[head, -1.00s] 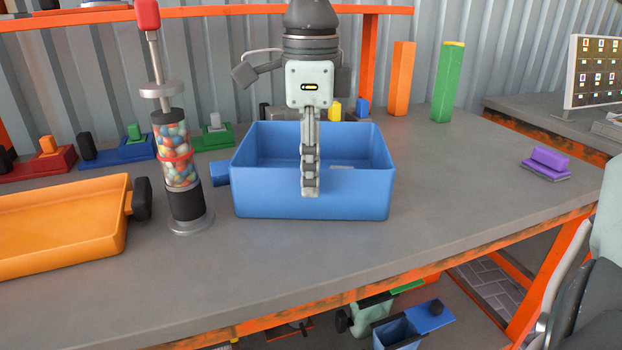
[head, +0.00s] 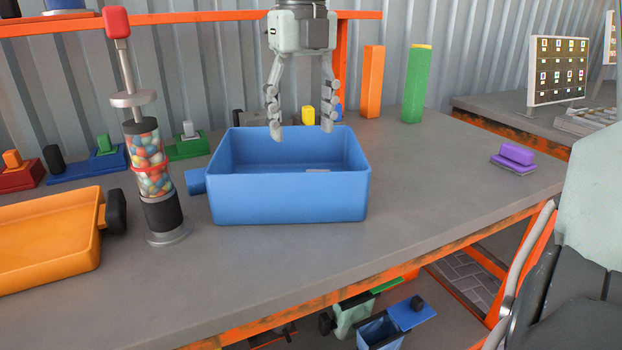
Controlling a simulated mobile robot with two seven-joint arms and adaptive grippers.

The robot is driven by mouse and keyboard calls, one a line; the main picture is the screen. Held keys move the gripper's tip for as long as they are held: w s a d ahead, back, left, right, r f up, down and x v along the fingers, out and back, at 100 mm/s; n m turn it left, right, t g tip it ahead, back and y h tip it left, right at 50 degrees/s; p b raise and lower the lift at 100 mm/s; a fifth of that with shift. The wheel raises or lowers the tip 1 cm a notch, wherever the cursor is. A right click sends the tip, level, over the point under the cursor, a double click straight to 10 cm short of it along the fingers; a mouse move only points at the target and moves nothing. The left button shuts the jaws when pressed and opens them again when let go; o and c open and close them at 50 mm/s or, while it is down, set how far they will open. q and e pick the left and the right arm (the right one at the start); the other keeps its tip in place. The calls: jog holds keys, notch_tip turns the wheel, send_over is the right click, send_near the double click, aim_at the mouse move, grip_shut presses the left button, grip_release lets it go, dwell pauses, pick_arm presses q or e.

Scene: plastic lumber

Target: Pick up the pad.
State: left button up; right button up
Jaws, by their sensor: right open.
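A purple pad (head: 513,158) with a raised grip on top lies on the right part of the grey table (head: 430,190), clear of other things. My right gripper (head: 302,132) points down over the back part of a blue bin (head: 288,197), well to the left of the pad. Its two fingers are spread apart with nothing between them. My left gripper is not in view.
A gumball-filled tube (head: 150,165) with a red-topped rod stands left of the bin. An orange tray (head: 50,245) is at the left. Orange (head: 372,82) and green (head: 416,85) posts stand at the back. The table around the pad is free.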

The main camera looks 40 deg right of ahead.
jog(key=d+m, duration=0.1)
jog(key=d+f+m, duration=0.1)
jog(key=m, duration=0.1)
jog(key=w+d+f+m, duration=0.1)
jog(key=m, duration=0.1)
jog(key=shift+d+f, duration=0.1)
jog(key=shift+f, duration=0.05)
jog(key=shift+m, duration=0.3)
jog(key=f, duration=0.7)
jog(key=shift+s+d+f, duration=0.25)
jog(key=shift+s+f, duration=0.05)
jog(key=shift+f, duration=0.05)
jog(key=c, duration=1.3)
